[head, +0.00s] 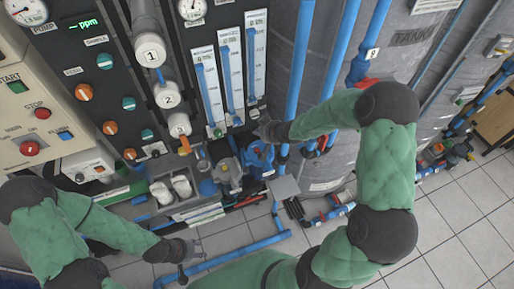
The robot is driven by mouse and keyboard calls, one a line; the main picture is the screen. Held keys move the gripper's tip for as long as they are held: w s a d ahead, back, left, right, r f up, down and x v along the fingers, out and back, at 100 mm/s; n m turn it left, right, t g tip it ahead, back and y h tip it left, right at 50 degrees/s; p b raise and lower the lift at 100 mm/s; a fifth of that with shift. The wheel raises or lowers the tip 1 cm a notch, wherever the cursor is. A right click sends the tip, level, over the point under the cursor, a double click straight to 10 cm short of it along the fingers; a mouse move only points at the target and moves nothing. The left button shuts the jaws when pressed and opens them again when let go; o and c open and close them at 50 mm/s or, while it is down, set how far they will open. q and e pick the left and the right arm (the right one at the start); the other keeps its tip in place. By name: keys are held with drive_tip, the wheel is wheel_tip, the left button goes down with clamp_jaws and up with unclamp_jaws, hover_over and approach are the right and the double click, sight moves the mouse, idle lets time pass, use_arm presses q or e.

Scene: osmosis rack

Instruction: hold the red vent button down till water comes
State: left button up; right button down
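I cannot pick out the red vent button with certainty; it may be hidden or too small. White filter housings numbered 1 (150,52), 2 (168,97) and 3 (180,125) run down the dark panel. My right gripper (262,131) is at the foot of the flow meters (232,75), right of housing 3; its fingers are too small to read. My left gripper (192,254) hangs low at the bottom, above the floor and near a blue pipe, apart from the housings. Its fingers look spread, with nothing between them. No running water is visible.
Blue pipes (299,60) rise before a grey tank (335,65). A blue pump (262,155) sits below my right gripper. Tiled floor (455,225) is clear at right.

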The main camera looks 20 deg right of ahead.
drive_tip(key=shift+f, duration=0.1)
drive_tip(key=b, duration=0.8)
hover_over(258, 151)
wheel_tip(258, 151, down, 8)
drive_tip(key=shift+r, duration=0.25)
drive_tip(key=shift+f+b, duration=0.3)
drive_tip(key=shift+f, duration=0.3)
drive_tip(key=shift+f, duration=0.1)
idle(0.6)
drive_tip(key=shift+f, duration=0.3)
